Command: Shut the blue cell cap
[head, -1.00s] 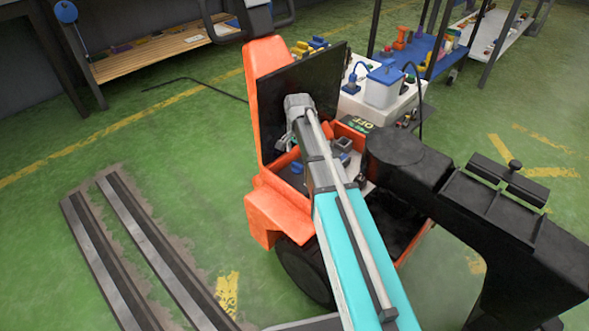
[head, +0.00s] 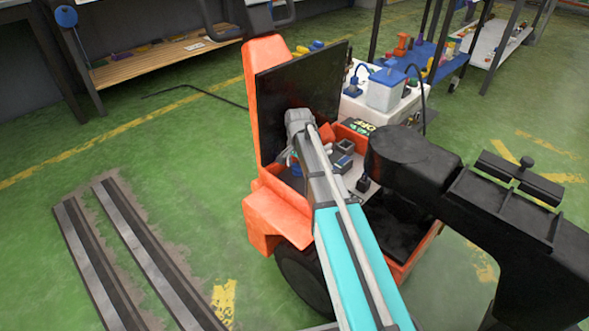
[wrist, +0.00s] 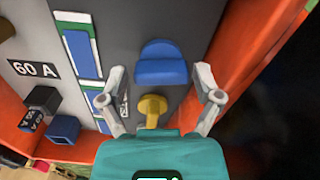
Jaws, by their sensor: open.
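The blue cell cap (wrist: 161,68) is in the upper middle of the wrist view, on a grey surface. It shows a rounded upper part and a wider lower part; I cannot tell how far it stands open. A yellow knob-like piece (wrist: 152,106) is just below it, partly in front of my teal gripper body. My gripper (wrist: 159,76) is open, with one grey finger on each side of the cap and visible gaps to both. In the head view my arm's end is over the orange vehicle (head: 267,218), and its fingers are mostly hidden.
Blue, white and green cell strips (wrist: 80,52) lie left of the cap. A "60 A" label (wrist: 35,69), a dark block (wrist: 40,100) and a blue socket (wrist: 63,129) are farther left. An orange wall (wrist: 250,55) runs close on the right. A dark upright panel (head: 300,95) stands behind my arm.

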